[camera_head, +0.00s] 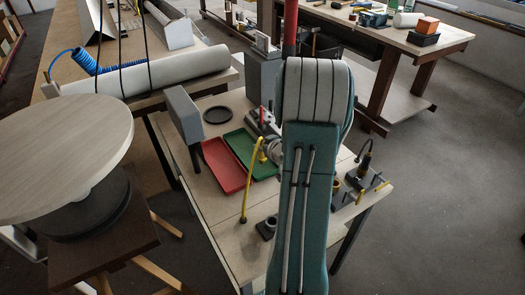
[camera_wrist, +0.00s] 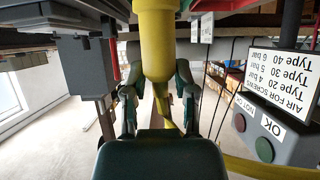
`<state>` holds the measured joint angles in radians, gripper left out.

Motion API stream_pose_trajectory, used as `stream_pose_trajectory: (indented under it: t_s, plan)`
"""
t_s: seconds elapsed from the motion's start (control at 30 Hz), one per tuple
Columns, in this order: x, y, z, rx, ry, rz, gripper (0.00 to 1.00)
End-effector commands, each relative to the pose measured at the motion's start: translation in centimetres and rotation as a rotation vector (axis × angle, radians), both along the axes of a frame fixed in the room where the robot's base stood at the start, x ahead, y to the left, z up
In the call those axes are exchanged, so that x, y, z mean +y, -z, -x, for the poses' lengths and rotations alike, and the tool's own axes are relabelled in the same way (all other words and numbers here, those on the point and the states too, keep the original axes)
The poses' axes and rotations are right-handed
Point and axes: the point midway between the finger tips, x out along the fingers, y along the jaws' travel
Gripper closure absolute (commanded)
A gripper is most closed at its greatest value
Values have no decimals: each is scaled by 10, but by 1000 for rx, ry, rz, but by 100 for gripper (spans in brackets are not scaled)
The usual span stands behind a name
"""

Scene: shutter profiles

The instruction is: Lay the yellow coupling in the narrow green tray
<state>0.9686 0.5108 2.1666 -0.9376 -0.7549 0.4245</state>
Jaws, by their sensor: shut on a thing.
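My gripper (camera_wrist: 157,95) is shut on the yellow coupling (camera_wrist: 155,45), which fills the upper middle of the wrist view between the two fingers. In the head view the yellow coupling (camera_head: 262,156) shows beside my arm, above the right side of the green tray (camera_head: 238,141). A yellow hose (camera_head: 246,188) hangs from it down to the bench. The green tray is narrow and lies flat, with its right end partly covered by the coupling and my arm. My arm hides most of my gripper in the head view. I cannot tell the exact height of the coupling over the tray.
A red tray (camera_head: 223,166) lies left of the green one. A control box (camera_wrist: 270,120) with labels and buttons is at right in the wrist view. The bench's front left is clear.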

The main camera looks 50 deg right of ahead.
Motion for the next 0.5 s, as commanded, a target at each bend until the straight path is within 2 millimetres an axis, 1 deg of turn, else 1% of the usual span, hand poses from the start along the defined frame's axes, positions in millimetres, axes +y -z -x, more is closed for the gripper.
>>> stream_pose_trajectory:
  t_s: [0.03,0.13,0.5]
  plan:
    - [0,10,1,2,2,-7,100]
    - [1,20,1,1,2,-3,100]
    - [0,25,2,1,2,-3,100]
